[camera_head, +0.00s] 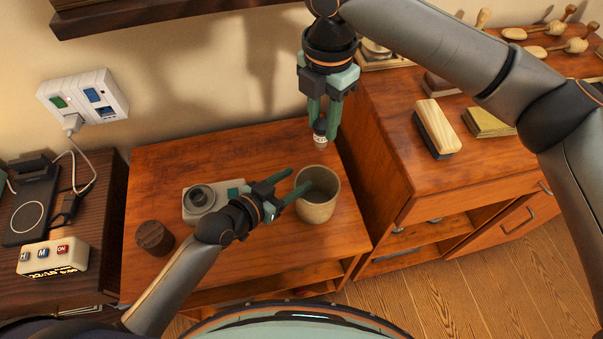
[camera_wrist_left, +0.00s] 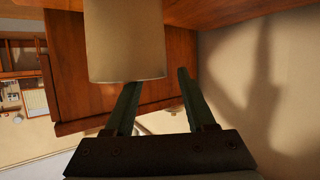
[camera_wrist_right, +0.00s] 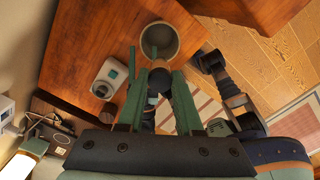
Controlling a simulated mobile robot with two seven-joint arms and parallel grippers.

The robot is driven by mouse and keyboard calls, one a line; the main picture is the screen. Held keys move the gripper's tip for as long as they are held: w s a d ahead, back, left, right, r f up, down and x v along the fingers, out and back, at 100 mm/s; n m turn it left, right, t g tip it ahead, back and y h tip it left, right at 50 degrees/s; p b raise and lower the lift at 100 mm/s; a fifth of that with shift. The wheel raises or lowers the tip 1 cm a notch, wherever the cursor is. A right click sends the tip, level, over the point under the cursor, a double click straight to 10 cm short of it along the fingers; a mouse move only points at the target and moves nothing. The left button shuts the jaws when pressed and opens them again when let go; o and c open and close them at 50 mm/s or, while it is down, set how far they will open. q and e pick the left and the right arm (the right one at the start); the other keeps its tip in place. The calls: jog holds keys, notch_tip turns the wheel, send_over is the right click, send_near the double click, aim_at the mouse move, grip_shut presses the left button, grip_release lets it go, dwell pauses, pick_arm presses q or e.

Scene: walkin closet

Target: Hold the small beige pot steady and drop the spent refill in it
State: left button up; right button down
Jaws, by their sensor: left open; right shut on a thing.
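The small beige pot (camera_head: 318,207) stands upright and open-topped near the right edge of the wooden cabinet top. It also shows in the left wrist view (camera_wrist_left: 125,42) and the right wrist view (camera_wrist_right: 172,32). My right gripper (camera_head: 325,122) points down above and behind the pot. It is shut on the spent refill (camera_head: 320,138), a small dark piece with a pale lower end, held clear of the pot. The refill looks dark in the right wrist view (camera_wrist_right: 160,80).
A taller cabinet (camera_head: 385,140) with brushes rises to the right. A wall shelf (camera_head: 150,12) hangs above. The cabinet top behind the device is clear.

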aim_at(308, 172)
pick_arm(q)
jog(key=shift+x, duration=1.9)
grip_shut()
